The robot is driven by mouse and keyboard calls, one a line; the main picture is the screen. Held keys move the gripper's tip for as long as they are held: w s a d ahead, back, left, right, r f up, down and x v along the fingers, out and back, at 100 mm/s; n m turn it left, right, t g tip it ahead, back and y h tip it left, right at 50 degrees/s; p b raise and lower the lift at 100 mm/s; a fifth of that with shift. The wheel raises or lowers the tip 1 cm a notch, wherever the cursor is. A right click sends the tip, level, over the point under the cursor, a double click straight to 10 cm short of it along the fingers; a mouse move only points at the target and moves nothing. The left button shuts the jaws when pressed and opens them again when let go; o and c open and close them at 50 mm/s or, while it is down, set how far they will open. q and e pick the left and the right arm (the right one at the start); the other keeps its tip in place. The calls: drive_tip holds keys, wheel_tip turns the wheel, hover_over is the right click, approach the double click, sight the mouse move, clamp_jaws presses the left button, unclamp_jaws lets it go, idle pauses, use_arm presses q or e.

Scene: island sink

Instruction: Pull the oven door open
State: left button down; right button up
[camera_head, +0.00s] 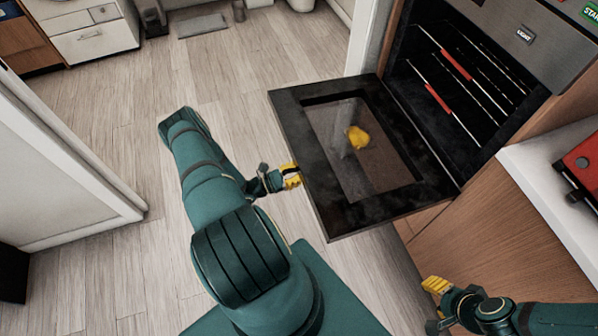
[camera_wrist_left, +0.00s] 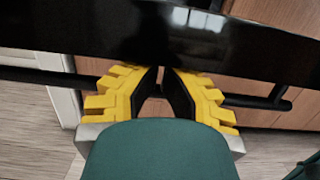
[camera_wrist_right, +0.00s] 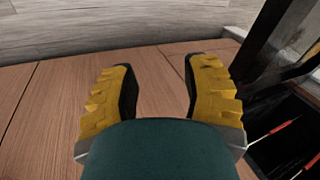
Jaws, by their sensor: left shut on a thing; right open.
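The black oven door (camera_head: 400,203) is folded far down from the oven (camera_head: 470,100), glass facing up, with the racks inside exposed. My left gripper (camera_head: 291,176) is at the door's outer edge. In the left wrist view its yellow fingers (camera_wrist_left: 162,82) are shut around the dark handle bar (camera_wrist_left: 262,101), beneath the black door panel. Most of the handle is hidden under the door in the head view. My right gripper (camera_head: 437,286) is low at the right, apart from the door. The right wrist view shows its fingers (camera_wrist_right: 160,85) open and empty.
A white counter (camera_head: 530,175) with a red appliance (camera_head: 582,165) stands right of the oven, above wooden cabinet fronts (camera_head: 500,250). A white panel (camera_head: 60,165) stands at the left. The wooden floor (camera_head: 240,75) beyond the door is mostly clear.

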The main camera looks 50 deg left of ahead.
sight(304, 161)
use_arm(q)
drive_tip(key=shift+g, duration=0.5)
drive_tip(key=r+p, duration=0.3)
drive_tip(key=w+r+p, duration=0.1)
drive_tip(key=r+p, duration=0.1)
drive_tip(key=r, duration=0.1)
drive_tip(key=r+p, duration=0.3)
drive_tip(key=shift+w+d+r+p, duration=0.2)
drive_tip(key=shift+d+r+p, duration=0.1)
drive_tip(key=shift+r, duration=0.1)
drive_tip(key=shift+w+r+p, duration=0.15)
drive_tip(key=shift+r+p, duration=0.2)
drive_tip(key=shift+r, duration=0.15)
